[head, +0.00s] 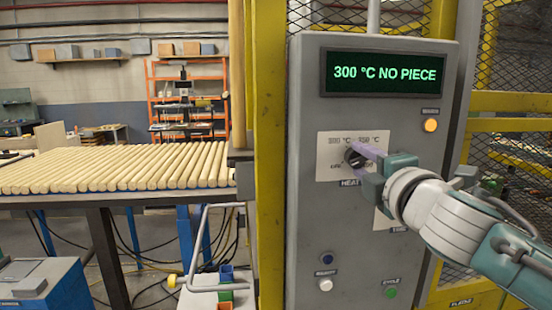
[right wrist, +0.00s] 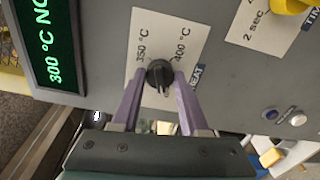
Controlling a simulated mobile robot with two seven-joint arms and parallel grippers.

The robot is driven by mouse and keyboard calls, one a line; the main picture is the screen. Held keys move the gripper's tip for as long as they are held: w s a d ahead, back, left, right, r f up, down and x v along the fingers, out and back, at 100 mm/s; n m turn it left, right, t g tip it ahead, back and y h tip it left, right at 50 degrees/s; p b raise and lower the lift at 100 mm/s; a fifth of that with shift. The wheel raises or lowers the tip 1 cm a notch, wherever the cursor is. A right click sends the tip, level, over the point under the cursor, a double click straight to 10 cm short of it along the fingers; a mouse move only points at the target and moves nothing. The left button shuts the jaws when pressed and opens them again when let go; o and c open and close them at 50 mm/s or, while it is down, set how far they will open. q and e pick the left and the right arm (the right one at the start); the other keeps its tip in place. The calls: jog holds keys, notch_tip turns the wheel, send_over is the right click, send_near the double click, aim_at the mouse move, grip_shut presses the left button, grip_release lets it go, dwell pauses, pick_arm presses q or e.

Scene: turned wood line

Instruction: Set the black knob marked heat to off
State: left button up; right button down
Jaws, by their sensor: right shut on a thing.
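The black heat knob (head: 354,156) sits on a white dial card on the grey control box, above a label reading HEAT. It also shows in the right wrist view (right wrist: 159,74), with 350 °C and 400 °C printed beside it. Its light pointer mark faces down in that view, towards the dial's left side on the panel. The marking there is hidden or too small to read. My right gripper (head: 362,160) has its purple fingers shut on the knob, one on each side; they also show in the wrist view (right wrist: 158,88). My left gripper is out of view.
The display (head: 386,74) reads 300 °C NO PIECE. An amber lamp (head: 430,125) is lit. A yellow post (head: 269,160) stands left of the box, beside a table of wooden rods (head: 130,168).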

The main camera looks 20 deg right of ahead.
jog(key=shift+n, duration=0.9)
jog(key=shift+c, duration=2.1)
grip_release()
jog(key=b+v, duration=0.1)
jog(key=v, duration=0.9)
